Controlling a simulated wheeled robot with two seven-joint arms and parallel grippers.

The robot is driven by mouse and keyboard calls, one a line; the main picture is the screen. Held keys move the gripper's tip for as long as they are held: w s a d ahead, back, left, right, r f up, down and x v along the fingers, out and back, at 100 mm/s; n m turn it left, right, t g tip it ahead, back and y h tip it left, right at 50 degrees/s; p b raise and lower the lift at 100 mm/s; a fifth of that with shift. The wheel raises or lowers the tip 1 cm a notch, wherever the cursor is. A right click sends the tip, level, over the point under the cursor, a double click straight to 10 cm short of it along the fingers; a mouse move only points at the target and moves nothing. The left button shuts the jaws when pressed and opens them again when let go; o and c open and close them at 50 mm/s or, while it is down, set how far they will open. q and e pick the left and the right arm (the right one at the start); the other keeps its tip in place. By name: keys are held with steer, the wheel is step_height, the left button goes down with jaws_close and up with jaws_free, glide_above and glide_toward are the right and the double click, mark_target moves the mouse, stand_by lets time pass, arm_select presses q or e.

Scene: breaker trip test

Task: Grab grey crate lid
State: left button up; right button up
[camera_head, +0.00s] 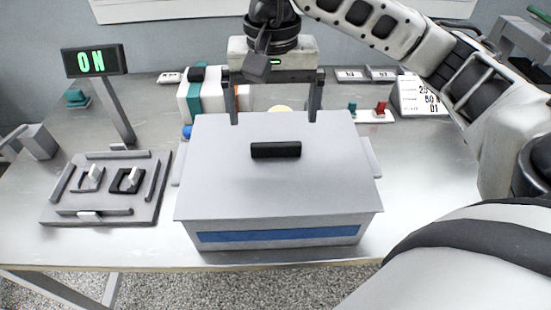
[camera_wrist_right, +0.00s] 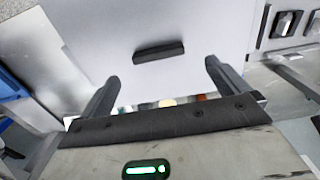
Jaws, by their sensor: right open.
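The grey crate lid (camera_head: 225,180) lies flat on the grey crate (camera_head: 372,228), which has a blue stripe on its front. A black bar handle (camera_head: 276,150) stands on the lid; it also shows in the right wrist view (camera_wrist_right: 159,51). My right gripper (camera_head: 273,116) is open and empty, with its fingers spread wide over the lid's far edge, beyond the handle. In the right wrist view the gripper (camera_wrist_right: 162,74) points towards the lid (camera_wrist_right: 100,30), with the handle between and ahead of the fingertips. The crate's inside is hidden. My left gripper is out of view.
A switch panel (camera_head: 104,208) lies left of the crate, below an "ON" display (camera_head: 93,61) on a post. Behind the crate are a white and teal box (camera_head: 196,100), a red and green button plate (camera_head: 376,116) and a printed sign (camera_head: 420,96). Bare table lies right of the crate.

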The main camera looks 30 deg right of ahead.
mark_target(276, 144)
steer(key=shift+d+f+p, duration=0.15)
steer(key=shift+f, duration=1.8)
steer(key=shift+d+f+p, duration=0.1)
steer(key=shift+f+p, duration=0.05)
steer(key=shift+f, duration=1.75)
steer(key=c, duration=1)
